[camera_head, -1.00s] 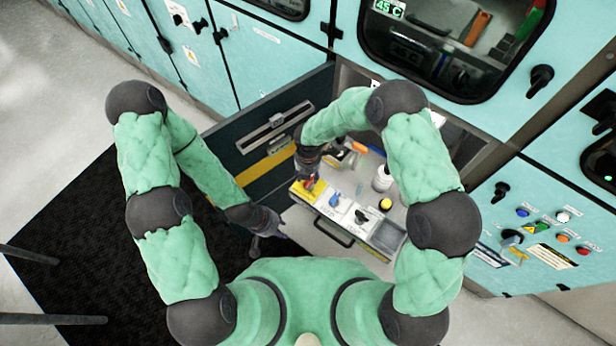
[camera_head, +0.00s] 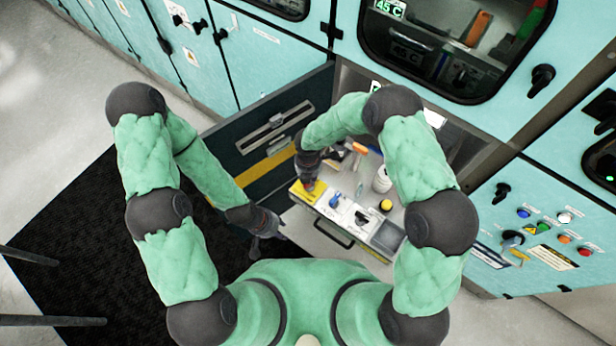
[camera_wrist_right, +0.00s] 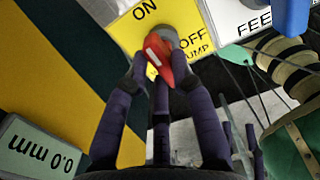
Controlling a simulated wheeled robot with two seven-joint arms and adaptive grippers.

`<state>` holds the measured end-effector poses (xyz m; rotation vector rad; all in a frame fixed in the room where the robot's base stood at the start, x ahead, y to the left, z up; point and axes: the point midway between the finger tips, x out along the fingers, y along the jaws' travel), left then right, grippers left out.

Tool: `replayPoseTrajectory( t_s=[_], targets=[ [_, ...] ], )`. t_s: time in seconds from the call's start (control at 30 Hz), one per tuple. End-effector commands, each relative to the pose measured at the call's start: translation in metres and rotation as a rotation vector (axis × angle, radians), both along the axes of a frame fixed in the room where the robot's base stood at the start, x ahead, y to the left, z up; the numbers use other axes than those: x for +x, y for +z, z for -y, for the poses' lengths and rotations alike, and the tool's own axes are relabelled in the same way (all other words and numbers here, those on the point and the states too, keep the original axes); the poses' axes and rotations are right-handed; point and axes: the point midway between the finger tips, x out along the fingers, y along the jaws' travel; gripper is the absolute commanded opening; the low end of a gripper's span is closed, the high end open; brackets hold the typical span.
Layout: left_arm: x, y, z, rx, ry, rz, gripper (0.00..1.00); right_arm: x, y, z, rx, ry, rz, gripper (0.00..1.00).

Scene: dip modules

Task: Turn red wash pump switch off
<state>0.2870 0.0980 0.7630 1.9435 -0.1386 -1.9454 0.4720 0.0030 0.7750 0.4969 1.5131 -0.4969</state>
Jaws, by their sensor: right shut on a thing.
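The red wash pump switch (camera_wrist_right: 158,58) sits on a yellow panel (camera_wrist_right: 115,38) marked ON and OFF, its lettering partly covered. Its handle has a white line; I cannot tell for sure which mark it points at. My right gripper (camera_wrist_right: 158,82) is shut on the red handle, with fingers on both sides. My left gripper (camera_head: 267,242) hangs empty to the lower left of the panel, fingers apart.
A blue switch (camera_head: 336,200) and a black switch (camera_head: 362,217) stand on white panels beside the yellow one. The dark open door (camera_head: 260,140) is to the left.

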Motion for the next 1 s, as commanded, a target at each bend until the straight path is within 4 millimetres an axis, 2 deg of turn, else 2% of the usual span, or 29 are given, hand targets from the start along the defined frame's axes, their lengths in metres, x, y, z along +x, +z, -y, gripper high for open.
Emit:
replayPoseTrajectory(
  t_s=[0.37, 1.0],
  targets=[
    [0.000, -0.011, 0.000, 0.000, 0.000, 0.000, 0.40, 0.001, -0.002, 0.000, 0.001, -0.162, 0.001, 0.00],
    [0.000, -0.047, 0.000, 0.000, 0.000, 0.000, 0.40, 0.002, -0.002, 0.002, 0.002, -0.759, 0.001, 0.00]
  ],
)
